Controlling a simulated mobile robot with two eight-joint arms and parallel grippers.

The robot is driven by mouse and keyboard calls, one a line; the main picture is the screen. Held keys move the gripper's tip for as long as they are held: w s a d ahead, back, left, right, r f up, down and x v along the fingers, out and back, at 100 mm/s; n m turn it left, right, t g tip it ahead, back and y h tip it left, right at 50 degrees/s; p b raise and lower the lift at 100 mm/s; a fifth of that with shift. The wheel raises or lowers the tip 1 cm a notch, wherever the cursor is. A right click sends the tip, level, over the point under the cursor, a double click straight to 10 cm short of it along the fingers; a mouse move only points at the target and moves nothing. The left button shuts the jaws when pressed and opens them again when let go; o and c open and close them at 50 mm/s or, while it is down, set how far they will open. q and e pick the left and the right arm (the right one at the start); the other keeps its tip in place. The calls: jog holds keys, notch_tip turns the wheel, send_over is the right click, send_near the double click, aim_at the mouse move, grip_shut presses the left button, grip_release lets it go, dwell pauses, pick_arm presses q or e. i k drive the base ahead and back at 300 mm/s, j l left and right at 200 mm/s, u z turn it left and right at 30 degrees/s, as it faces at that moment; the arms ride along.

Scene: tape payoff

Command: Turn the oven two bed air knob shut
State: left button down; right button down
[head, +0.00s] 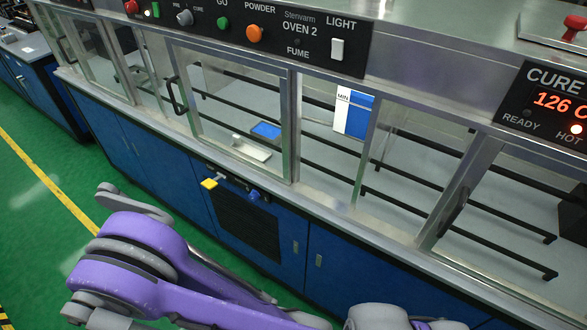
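The Oven 2 control panel (260,30) runs along the top of the bench. It carries a grey knob (184,17), a green button (223,23), an orange knob (254,34) and a white light switch (337,49). Below the counter edge, a yellow handle (209,183) and a blue handle (253,195) stick out from the blue cabinet front. I see no readable bed air label, so I cannot tell which control is the bed air knob. My purple arm links fill the bottom of the head view, well short of the handles. Neither gripper is in view.
Glazed doors (240,110) close off the oven bay, with black rails inside. A white tray (251,147) and a blue pad (266,130) lie in the bay. Green floor is free at left.

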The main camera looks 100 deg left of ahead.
aim_at(254, 194)
jog(key=u, duration=3.9)
jog(key=i+j+u, duration=0.4)
jog(key=i+u, duration=0.15)
jog(key=i, duration=0.05)
